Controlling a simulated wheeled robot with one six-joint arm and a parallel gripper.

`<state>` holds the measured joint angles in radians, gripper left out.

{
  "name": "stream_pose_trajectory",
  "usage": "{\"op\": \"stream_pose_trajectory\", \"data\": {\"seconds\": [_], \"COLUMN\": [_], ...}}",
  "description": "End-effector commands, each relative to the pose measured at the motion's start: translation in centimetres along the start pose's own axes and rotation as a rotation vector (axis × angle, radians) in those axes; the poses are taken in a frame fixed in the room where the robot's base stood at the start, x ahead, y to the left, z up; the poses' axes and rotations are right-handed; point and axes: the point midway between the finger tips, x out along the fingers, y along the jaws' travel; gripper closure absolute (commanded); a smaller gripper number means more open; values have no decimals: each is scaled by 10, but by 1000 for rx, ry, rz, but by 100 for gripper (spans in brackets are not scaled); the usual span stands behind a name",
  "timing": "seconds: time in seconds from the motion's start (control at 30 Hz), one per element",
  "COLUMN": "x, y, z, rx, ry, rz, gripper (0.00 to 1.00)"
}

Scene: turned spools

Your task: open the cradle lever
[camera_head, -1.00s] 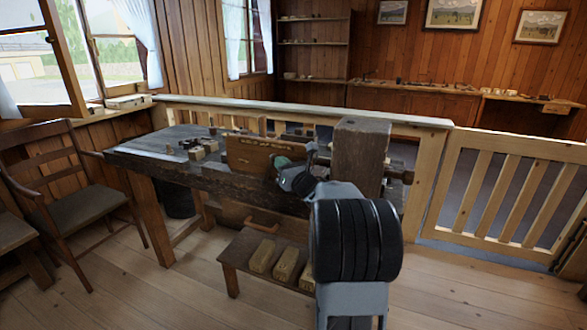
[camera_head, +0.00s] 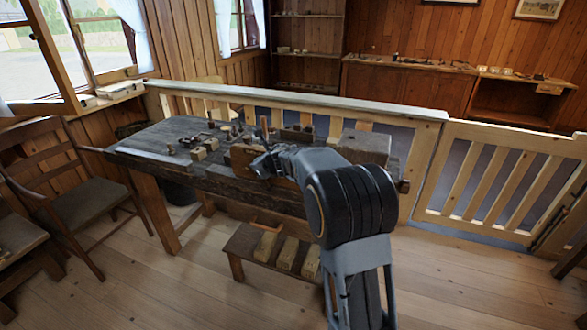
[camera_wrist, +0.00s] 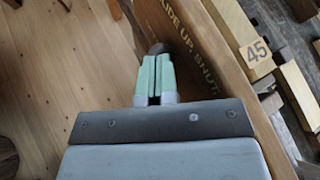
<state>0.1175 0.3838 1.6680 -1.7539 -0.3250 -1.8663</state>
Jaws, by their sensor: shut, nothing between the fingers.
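A brown wooden board (camera_head: 240,155) stands at the front edge of the workbench. In the wrist view its face (camera_wrist: 196,45) carries lettering, of which "UP, SHUT" is readable. My gripper (camera_head: 259,165) is at this board in the head view, partly hidden by my own arm. In the wrist view its pale green fingers (camera_wrist: 156,62) are closed together with nothing between them. A dark rounded knob (camera_wrist: 158,47) shows just beyond the fingertips, beside the board. I cannot tell whether it is the cradle lever's end or whether the fingers touch it.
The workbench (camera_head: 140,152) holds several small wooden blocks (camera_head: 200,154). A large wooden block (camera_head: 365,148) stands at its right end. A low stool (camera_head: 238,243) with pale blocks is below. A chair (camera_head: 85,195) stands at left and a railing (camera_head: 300,98) runs behind. A tag reads 45 (camera_wrist: 257,50).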

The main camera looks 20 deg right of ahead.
Motion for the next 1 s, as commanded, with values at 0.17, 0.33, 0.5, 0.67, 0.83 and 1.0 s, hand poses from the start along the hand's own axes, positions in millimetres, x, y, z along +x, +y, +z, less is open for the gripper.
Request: {"op": "stream_pose_trajectory", "data": {"seconds": [0.17, 0.33, 0.5, 0.67, 0.83, 1.0], "x": [6, 10, 12, 12, 12, 11], "y": [2, 4, 5, 6, 6, 6], "z": [3, 4, 4, 3, 3, 4], "rx": [5, 4, 5, 5, 4, 4], "ry": [-2, -3, -3, -3, -3, -3], "rz": [0, -1, 0, 0, 1, 1], "gripper": [100, 100, 100, 100, 100, 100]}}
